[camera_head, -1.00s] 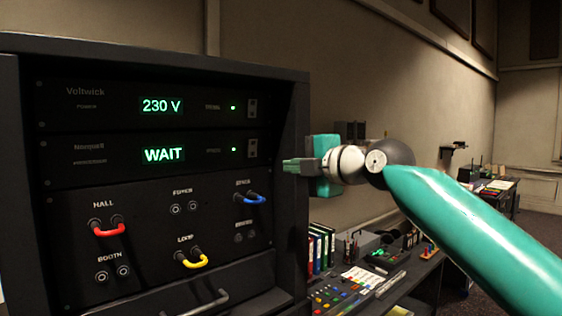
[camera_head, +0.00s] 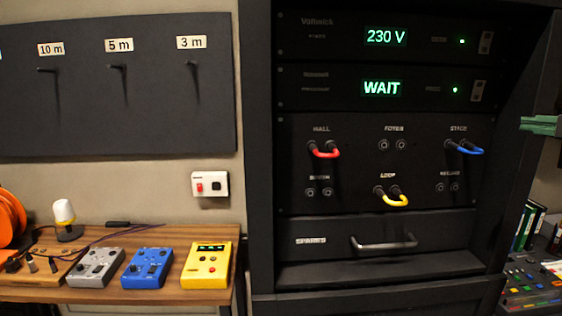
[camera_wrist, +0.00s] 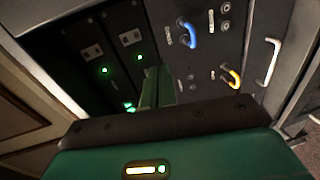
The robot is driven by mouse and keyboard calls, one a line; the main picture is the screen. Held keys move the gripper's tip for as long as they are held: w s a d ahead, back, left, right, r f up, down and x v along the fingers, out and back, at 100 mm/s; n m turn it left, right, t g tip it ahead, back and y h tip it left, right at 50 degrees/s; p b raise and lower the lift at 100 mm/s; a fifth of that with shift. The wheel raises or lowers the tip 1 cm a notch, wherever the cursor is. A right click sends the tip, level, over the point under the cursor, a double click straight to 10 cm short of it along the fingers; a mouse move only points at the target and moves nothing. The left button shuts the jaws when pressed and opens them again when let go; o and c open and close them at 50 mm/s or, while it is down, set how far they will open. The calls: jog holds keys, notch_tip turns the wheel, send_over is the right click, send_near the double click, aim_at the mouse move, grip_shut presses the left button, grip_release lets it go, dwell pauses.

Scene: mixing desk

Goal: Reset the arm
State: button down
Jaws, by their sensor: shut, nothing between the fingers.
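My gripper (camera_head: 540,125) shows only as a green fingertip part at the right edge of the head view. In the wrist view its green fingers (camera_wrist: 157,88) are together with nothing between them, pointing toward the black rack (camera_head: 262,150). The fingers are apart from the rack's handle and cables. The rest of my arm is outside the head view.
The rack holds a red cable (camera_head: 324,152), a blue cable (camera_head: 466,149), a yellow cable (camera_head: 392,201) and a drawer handle (camera_head: 384,245). Left stands a wooden bench (camera_head: 130,291) with grey, blue and yellow boxes. A desk (camera_head: 535,290) with folders is at right.

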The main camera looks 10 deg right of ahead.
jog(key=a+f+m+g+y, duration=0.1)
jog(key=a+f+m+g, duration=0.25)
jog(key=a+f, duration=0.6)
jog(key=a+f+m+g+y, duration=0.15)
jog(key=a+f+m, duration=0.35)
jog(key=a, duration=0.8)
jog(key=s+a+f+m+g, duration=0.1)
jog(key=a+f+m+g, duration=0.1)
jog(key=f, duration=0.5)
jog(key=s+a+f+m+g, duration=0.2)
jog(key=a+f+m, duration=0.1)
jog(key=f, duration=0.4)
jog(key=s+a+f+m+g+h, duration=0.1)
jog(key=a+f+m, duration=0.1)
jog(key=a+f, duration=0.2)
notch_tip(320, 180, down, 4)
jog(key=shift+s+r+m+g, duration=0.15)
jog(key=shift+s+m+g, duration=0.2)
jog(key=shift+g, duration=0.05)
jog(key=shift+d, duration=0.2)
